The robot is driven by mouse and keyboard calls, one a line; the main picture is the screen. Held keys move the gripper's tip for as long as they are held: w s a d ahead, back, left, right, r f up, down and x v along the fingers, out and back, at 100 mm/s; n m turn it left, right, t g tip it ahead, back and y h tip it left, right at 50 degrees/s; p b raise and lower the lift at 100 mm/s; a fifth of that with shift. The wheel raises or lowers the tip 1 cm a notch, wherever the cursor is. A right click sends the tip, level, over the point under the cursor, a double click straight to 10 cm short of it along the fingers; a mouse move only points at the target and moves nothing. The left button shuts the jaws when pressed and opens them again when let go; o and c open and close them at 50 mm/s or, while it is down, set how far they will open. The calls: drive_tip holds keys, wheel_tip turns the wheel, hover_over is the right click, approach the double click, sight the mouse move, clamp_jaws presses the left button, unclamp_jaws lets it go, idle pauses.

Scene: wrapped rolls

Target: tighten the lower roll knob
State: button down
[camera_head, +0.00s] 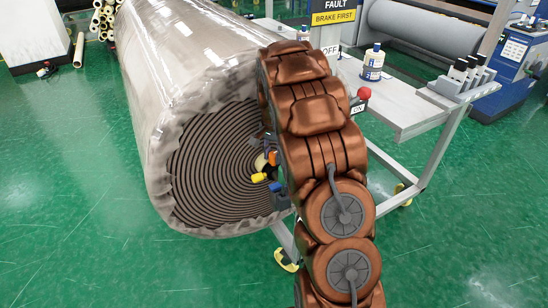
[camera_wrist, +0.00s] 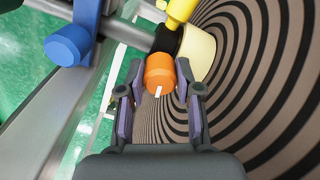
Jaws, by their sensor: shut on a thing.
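My gripper (camera_wrist: 158,82) is shut on an orange knob (camera_wrist: 160,70), with a fingertip on each side of it. The knob has a white mark on its face. A blue knob (camera_wrist: 69,45) is on the metal frame to the left. Which knob is the lower roll one I cannot tell. My arm hides most of my gripper in the head view.
The large wrapped roll (camera_head: 180,90) fills the left, its striped end (camera_head: 215,170) close beside my gripper. A cream core (camera_wrist: 197,50) is behind the orange knob. A grey bench (camera_head: 405,105) with bottles and a red button (camera_head: 364,93) stands right. Green floor is clear in front.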

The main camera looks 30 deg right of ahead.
sight(273, 154)
drive_tip(key=m+b, duration=0.1)
drive_tip(key=m, duration=0.3)
drive_tip(key=shift+m, duration=0.3)
drive_tip(key=shift+w+m, duration=0.1)
drive_tip(key=shift+m, duration=1.6)
drive_tip(key=shift+r, duration=0.1)
drive_tip(key=c, duration=0.8)
unclamp_jaws()
wheel_tip(273, 154, up, 12)
drive_tip(key=shift+f, duration=0.1)
